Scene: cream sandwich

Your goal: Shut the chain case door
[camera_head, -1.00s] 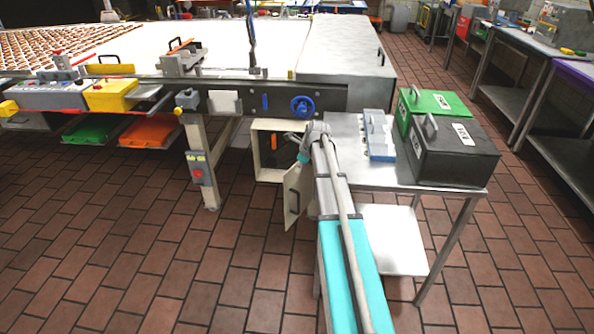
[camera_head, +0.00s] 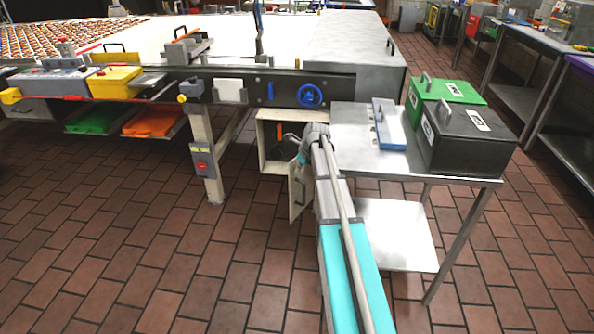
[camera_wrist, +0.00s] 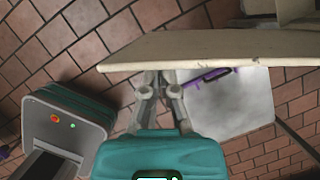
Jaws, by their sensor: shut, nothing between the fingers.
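The chain case (camera_head: 261,145) is a cream open-fronted box under the conveyor's side rail. Its door (camera_head: 297,190) stands open, swung out towards me, with a dark handle on its face. In the wrist view the door (camera_wrist: 215,50) is a beige panel crossing the upper middle, seen nearly edge-on. My gripper (camera_wrist: 158,88) is shut and empty, close to this panel; its fingertips are partly hidden at the panel's edge, so contact is unclear. In the head view my wrist is beside the case opening, and the fingers are hard to make out.
A steel table (camera_head: 360,158) stands right of the case, close to my arm, carrying a blue-and-grey part (camera_head: 388,125), a green box (camera_head: 440,92) and a black box (camera_head: 465,142). The conveyor leg (camera_head: 205,150) stands left. Floor in front is clear.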

